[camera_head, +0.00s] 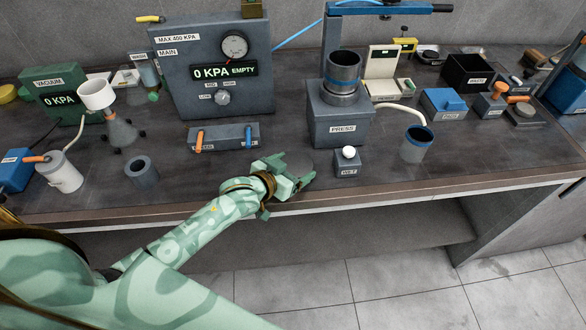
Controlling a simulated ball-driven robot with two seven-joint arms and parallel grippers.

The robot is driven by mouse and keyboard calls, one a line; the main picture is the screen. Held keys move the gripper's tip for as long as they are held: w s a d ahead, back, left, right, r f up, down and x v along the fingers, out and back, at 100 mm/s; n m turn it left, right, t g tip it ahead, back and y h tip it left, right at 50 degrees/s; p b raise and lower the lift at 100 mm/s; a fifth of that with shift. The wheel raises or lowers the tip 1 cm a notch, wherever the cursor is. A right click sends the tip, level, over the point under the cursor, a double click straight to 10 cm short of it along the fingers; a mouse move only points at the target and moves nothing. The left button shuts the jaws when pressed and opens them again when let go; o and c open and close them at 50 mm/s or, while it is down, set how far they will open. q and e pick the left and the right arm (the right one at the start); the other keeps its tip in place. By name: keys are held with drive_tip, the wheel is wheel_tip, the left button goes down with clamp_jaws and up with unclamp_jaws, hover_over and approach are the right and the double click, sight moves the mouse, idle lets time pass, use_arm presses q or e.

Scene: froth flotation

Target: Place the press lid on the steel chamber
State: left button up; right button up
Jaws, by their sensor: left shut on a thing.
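The steel chamber (343,72) is a dark metal cylinder with a blue band. It stands upright on the grey block labelled PRESS (341,116), and its top looks open. My left gripper (298,178) is near the table's front edge, in front of the press and left of it. My right gripper is out of view.
A small WET block with a white knob (348,153) stands close right of my left gripper. A blue-rimmed cup (416,145) is farther right. The grey pressure panel (212,72) and a valve block (224,136) stand to the left. A blue lever arm (390,9) rises behind the chamber.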

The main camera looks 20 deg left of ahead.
use_arm(q)
drive_tip(key=shift+r, duration=0.2)
drive_tip(key=shift+f, duration=0.1)
drive_tip(key=o, duration=1.2)
drive_tip(key=shift+f, duration=0.1)
drive_tip(key=shift+c, duration=0.2)
